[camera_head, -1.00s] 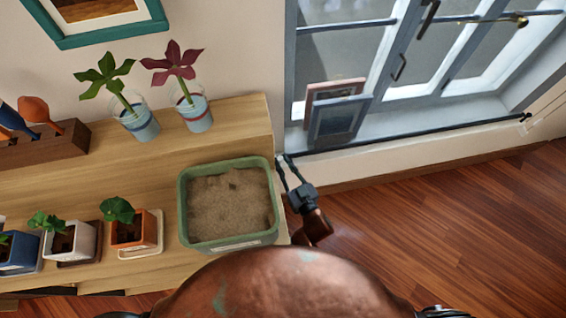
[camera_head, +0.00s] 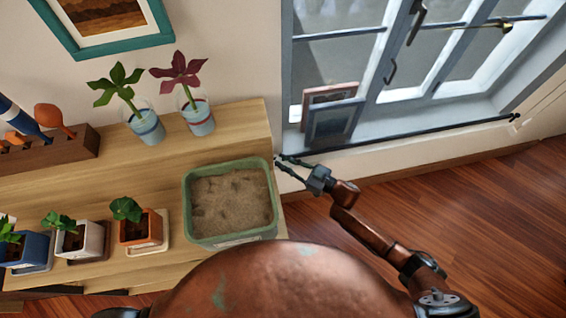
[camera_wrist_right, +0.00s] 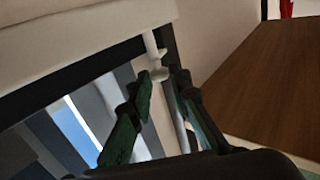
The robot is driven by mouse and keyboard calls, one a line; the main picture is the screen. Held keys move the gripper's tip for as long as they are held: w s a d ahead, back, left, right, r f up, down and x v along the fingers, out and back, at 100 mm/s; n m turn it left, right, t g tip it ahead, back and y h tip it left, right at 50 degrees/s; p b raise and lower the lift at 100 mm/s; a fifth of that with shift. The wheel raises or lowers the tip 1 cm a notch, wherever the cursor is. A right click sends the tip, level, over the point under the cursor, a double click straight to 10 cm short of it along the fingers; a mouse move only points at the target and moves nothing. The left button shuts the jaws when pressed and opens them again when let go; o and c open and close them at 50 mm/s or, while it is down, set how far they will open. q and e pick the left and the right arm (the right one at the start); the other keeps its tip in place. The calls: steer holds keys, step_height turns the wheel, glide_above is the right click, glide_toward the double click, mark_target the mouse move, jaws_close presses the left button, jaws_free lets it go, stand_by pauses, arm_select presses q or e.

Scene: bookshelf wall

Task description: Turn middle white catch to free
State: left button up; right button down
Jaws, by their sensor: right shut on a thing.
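My right gripper (camera_head: 279,161) is at the right end of the wooden shelf, with its fingers pointing left towards the shelf's end. In the right wrist view, a small white catch (camera_wrist_right: 159,75) on a white upright rod shows between the tips of the two dark green fingers (camera_wrist_right: 160,84). The gripper is shut on this catch. The catch cannot be made out in the head view, and I cannot tell its exact turn angle. No other white catches can be told apart. My left gripper is not in view.
A green tub of sand (camera_head: 190,212) stands on the shelf (camera_head: 225,130) close to the gripper. Potted plants (camera_head: 140,228) and glasses with cuttings (camera_head: 198,118) stand further left. Picture frames (camera_head: 332,122) lean at the window (camera_head: 345,55). The wooden floor (camera_head: 450,210) at right is clear.

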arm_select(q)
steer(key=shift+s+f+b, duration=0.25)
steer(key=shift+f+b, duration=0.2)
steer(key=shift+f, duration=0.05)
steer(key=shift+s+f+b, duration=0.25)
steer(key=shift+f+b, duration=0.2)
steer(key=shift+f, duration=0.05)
arm_select(e)
steer(key=shift+w+d+n+g+y, duration=0.15)
steer(key=shift+n+g+y, duration=0.2)
steer(key=shift+n+g, duration=0.35)
steer(key=shift+w+n+g+y, duration=0.1)
steer(key=shift+n+g+y, duration=0.3)
steer(key=shift+g, duration=0.5)
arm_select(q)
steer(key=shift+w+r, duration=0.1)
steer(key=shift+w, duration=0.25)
arm_select(e)
steer(key=c, duration=1.8)
jaws_free()
steer(key=shift+c, duration=0.2)
steer(key=v, duration=0.8)
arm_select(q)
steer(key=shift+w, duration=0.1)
